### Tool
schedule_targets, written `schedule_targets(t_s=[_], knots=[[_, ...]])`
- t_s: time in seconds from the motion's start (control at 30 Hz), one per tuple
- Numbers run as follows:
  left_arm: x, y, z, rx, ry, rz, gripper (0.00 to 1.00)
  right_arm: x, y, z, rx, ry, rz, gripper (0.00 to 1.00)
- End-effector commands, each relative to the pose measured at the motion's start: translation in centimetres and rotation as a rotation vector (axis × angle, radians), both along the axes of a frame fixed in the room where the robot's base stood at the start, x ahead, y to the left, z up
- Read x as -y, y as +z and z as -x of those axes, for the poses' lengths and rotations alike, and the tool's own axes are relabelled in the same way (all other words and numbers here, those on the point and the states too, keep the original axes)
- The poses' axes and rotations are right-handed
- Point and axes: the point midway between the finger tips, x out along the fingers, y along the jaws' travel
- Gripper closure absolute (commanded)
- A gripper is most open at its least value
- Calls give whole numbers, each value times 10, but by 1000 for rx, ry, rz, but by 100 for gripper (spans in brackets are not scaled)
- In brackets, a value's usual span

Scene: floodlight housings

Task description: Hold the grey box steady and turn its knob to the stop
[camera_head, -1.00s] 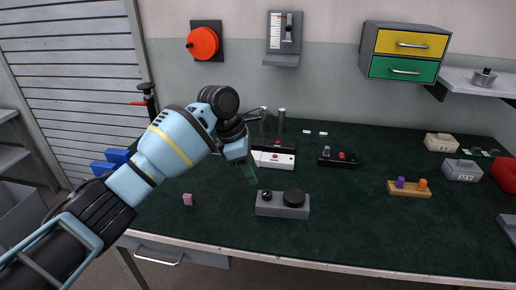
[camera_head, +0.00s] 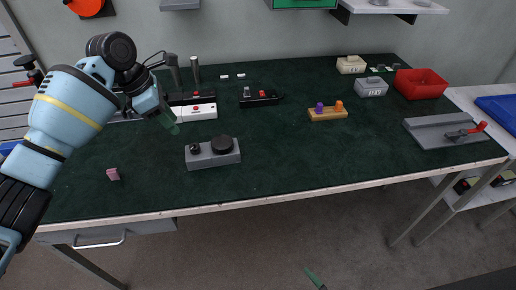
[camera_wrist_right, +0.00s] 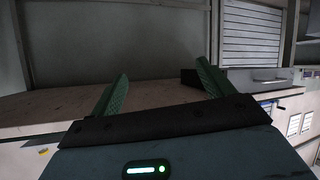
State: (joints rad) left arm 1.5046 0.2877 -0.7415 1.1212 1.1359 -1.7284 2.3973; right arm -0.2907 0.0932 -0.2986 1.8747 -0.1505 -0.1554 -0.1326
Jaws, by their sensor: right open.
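The grey box (camera_head: 213,160) lies on the dark green bench top in the head view. A large black round knob (camera_head: 222,144) sits on its right part and a smaller black knob (camera_head: 195,149) on its left. My left gripper (camera_head: 170,122) points down above and left of the box, apart from it. Its green fingers overlap in view, so its opening is unclear. My right gripper (camera_wrist_right: 161,85) is open and empty in the right wrist view. A green fingertip of it (camera_head: 315,279) shows at the bottom of the head view, in front of the bench.
Behind the box are a white switch block (camera_head: 192,112) and a black switch unit (camera_head: 262,98). A wooden block with coloured pegs (camera_head: 328,115) and a red bin (camera_head: 421,84) stand right. Bench right of the box is clear.

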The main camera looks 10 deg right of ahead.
Motion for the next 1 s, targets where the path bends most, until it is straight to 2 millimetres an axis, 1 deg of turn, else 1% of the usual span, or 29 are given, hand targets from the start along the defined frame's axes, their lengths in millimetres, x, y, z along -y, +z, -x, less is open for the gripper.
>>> schedule_targets(t_s=[0.03, 0.1, 0.17, 0.2, 0.27, 0.3, 0.4, 0.47, 0.5, 0.57, 0.6, 0.67, 0.7, 0.8, 0.87, 0.9, 0.93, 1.0], knots=[[0, 0, 0, 0, 0, 0, 64, -13, 13, -23, 78, 37, 16, 20], [0, 0, 0, 0, 0, 0, 64, -30, 31, -48, 181, 86, 43, 20], [0, 0, 0, 0, 0, 0, 64, -45, 48, -68, 269, 128, 68, 20], [0, 0, 0, 0, 0, 0, 64, -55, 59, -80, 328, 154, 83, 20], [0, 0, 0, 0, 0, 0, 64, -70, 78, -98, 419, 195, 111, 20], [0, 0, 0, 0, 0, 0, 64, -80, 90, -108, 478, 222, 129, 20], [0, 0, 0, 0, 0, 0, 64, -105, 122, -131, 631, 288, 179, 20], [0, 0, 0, 0, 0, 0, 64, -120, 142, -143, 724, 327, 209, 20], [0, 0, 0, 0, 0, 0, 64, -131, 155, -149, 786, 353, 230, 20], [0, 0, 0, 0, 0, 0, 64, -146, 175, -158, 880, 391, 263, 20], [0, 0, 0, 0, 0, 0, 64, -156, 188, -163, 942, 416, 285, 20], [0, 0, 0, 0, 0, 0, 64, -170, 207, -168, 1037, 453, 318, 20], [0, 0, 0, 0, 0, 0, 64, -180, 220, -171, 1101, 476, 344, 20], [0, 0, 0, 0, 0, 0, 64, -203, 250, -176, 1259, 538, 404, 20], [0, 0, 0, 0, 0, 0, 64, -211, 263, -180, 1352, 570, 455, 20], [0, 0, 0, 0, 0, 0, 64, -207, 267, -189, 1408, 585, 507, 20], [0, 0, 0, 0, 0, 0, 64, -197, 267, -199, 1446, 590, 560, 20], [0, 0, 0, 0, 0, 0, 64, -167, 266, -225, 1520, 586, 683, 20]])
